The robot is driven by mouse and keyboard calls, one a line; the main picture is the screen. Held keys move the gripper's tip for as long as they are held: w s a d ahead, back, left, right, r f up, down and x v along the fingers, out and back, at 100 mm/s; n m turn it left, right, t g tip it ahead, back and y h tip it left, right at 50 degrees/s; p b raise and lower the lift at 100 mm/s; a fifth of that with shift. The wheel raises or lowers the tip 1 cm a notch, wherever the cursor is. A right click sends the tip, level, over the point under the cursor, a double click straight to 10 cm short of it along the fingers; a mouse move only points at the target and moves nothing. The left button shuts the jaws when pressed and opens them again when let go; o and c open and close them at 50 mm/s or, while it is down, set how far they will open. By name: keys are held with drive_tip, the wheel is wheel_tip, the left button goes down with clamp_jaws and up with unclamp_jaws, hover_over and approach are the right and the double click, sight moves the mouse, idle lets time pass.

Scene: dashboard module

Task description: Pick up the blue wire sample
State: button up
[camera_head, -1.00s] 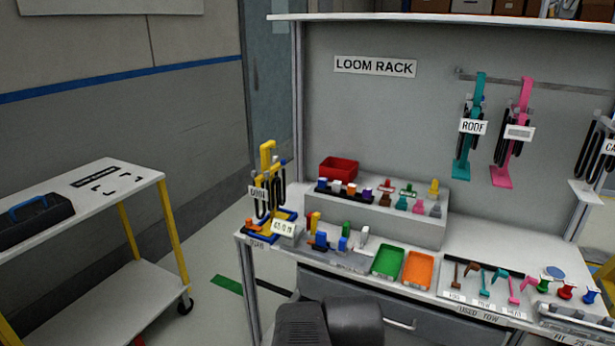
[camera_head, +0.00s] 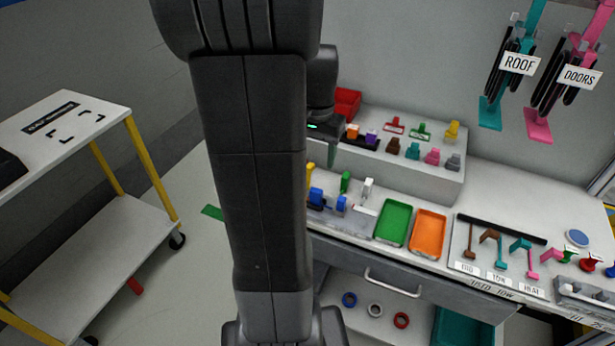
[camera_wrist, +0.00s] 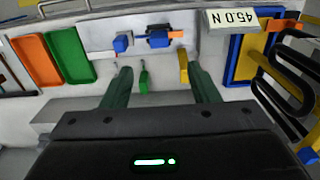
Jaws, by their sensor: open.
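Two blue pieces stand on a grey tray: a left one (camera_head: 316,196) and a right one (camera_head: 341,203). They also show in the wrist view, one square (camera_wrist: 122,43) and one wider (camera_wrist: 158,39) beside an orange tip. A blue ring (camera_head: 349,299) lies on the shelf below the counter. I cannot tell which blue thing is the wire sample. My gripper (camera_wrist: 160,78) is open and empty, its dark green fingers apart above the tray's rack side. A green piece (camera_wrist: 143,80) shows between the fingers and a yellow piece (camera_wrist: 183,66) near one fingertip.
Green (camera_head: 394,222) and orange (camera_head: 429,233) trays sit right of the grey tray. A raised step (camera_head: 410,175) holds several small coloured parts behind it. White (camera_head: 374,310) and red (camera_head: 401,320) rings lie near the blue ring. My arm hides the counter's left end.

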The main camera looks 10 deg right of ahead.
drive_tip(key=f, duration=0.7)
drive_tip(key=shift+s+f, duration=0.2)
drive_tip(key=shift+f, duration=0.2)
drive_tip(key=shift+w+d+f, duration=0.1)
drive_tip(key=shift+f, duration=1.2)
drive_tip(key=shift+w+f, duration=0.1)
drive_tip(key=shift+f, duration=1.2)
drive_tip(key=shift+c, duration=0.2)
drive_tip(key=c, duration=1.1)
drive_tip(key=shift+c, duration=0.2)
wheel_tip(320, 180, up, 10)
